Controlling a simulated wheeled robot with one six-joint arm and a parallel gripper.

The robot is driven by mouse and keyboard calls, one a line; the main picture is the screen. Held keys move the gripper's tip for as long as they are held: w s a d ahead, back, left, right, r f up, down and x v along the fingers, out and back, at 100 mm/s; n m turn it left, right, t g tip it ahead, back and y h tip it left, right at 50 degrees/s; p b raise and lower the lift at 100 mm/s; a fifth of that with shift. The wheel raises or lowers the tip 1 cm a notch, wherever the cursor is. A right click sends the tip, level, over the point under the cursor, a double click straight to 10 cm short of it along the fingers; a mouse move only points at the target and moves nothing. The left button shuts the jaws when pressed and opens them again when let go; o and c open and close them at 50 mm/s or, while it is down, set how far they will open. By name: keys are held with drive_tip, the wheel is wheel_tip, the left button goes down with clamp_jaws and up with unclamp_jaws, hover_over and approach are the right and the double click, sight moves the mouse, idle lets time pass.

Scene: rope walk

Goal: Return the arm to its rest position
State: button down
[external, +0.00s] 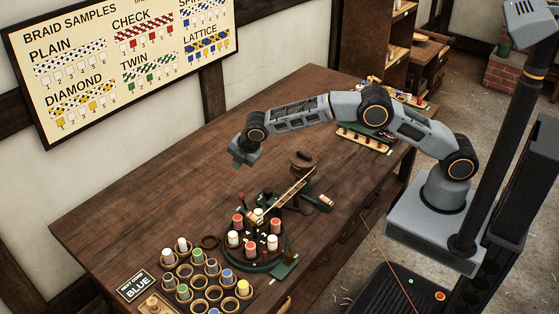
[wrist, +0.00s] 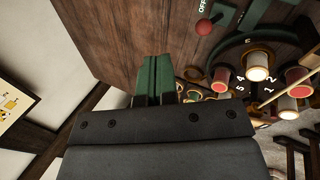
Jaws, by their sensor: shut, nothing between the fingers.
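My arm reaches out over the wooden table (external: 130,207) from its base at the right. My gripper (external: 236,163) hangs above the table, left of and higher than the braiding machine (external: 262,258). In the wrist view the two green fingers (wrist: 153,80) lie side by side, shut, with nothing between them. The gripper touches nothing that I can see. The machine carries red and white bobbins around a numbered disc, and one white bobbin (wrist: 258,66) shows in the wrist view. A red-knobbed lever (wrist: 204,27) stands by the "OFF" mark.
A rack of round cups (external: 200,287) with several bobbins is at the front. A braid sample board (external: 120,60) hangs on the wall. A tray with small parts (external: 365,138) lies near my arm. The table's left half is clear.

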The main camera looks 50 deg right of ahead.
drive_tip(key=s+d+f+m+g, duration=0.3)
drive_tip(key=s+d+m, duration=0.2)
drive_tip(key=s+m, duration=0.2)
drive_tip(key=s+d+r+m+t, duration=0.1)
drive_tip(key=s+d+r+m, duration=0.6)
drive_tip(key=s+d, duration=0.6)
drive_tip(key=s+d+r+m+t, duration=0.1)
drive_tip(key=s+d+r+m, duration=0.6)
drive_tip(key=s+d+r, duration=0.4)
drive_tip(key=s+d, duration=0.3)
drive_tip(key=s, duration=0.1)
drive_tip(key=shift+r+t+h, duration=0.4)
drive_tip(key=c, duration=1.8)
unclamp_jaws()
